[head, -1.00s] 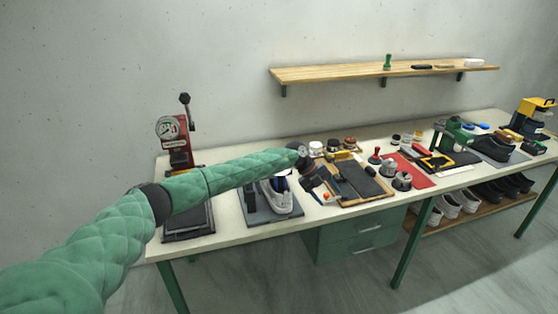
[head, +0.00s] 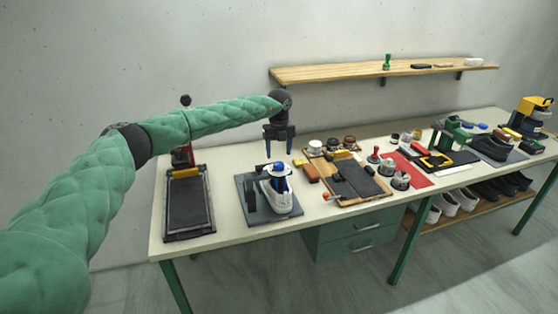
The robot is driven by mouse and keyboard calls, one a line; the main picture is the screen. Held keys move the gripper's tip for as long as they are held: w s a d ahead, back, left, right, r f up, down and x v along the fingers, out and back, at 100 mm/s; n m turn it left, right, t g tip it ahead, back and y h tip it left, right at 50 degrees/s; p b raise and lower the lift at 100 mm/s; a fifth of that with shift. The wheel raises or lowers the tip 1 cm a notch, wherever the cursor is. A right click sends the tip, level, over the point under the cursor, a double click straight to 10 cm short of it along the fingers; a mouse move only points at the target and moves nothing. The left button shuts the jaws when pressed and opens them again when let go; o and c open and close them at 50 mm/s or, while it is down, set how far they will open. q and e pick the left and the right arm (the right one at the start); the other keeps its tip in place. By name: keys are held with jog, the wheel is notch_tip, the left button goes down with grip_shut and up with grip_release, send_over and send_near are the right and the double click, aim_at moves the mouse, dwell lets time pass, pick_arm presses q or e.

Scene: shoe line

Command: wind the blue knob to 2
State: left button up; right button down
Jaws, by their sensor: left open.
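A blue knob (head: 279,169) stands up from a white shoe (head: 279,193) on a grey stand (head: 249,201) at the left middle of the bench. The knob is small here, and I cannot read any number on it. My left gripper (head: 279,153) points down with two spread dark fingers just above and behind the knob in the picture. Nothing is between the fingers. My right gripper is not in view.
A black flat tray machine (head: 187,208) is left of the stand. A wooden board with dark pads (head: 359,181) and several small tins are to its right. A wooden shelf (head: 340,73) is on the wall above. Bare bench top (head: 230,180) lies between machine and stand.

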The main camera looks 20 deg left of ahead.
aim_at(279, 164)
pick_arm(q)
notch_tip(279, 164, down, 3)
jog(key=shift+r+p, duration=0.15)
jog(key=shift+p, duration=0.6)
jog(key=shift+f+p, duration=0.45)
jog(key=shift+f, duration=0.9)
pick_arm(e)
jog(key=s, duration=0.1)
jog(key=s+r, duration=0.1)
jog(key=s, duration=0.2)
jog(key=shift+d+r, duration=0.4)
pick_arm(q)
jog(key=c, duration=1)
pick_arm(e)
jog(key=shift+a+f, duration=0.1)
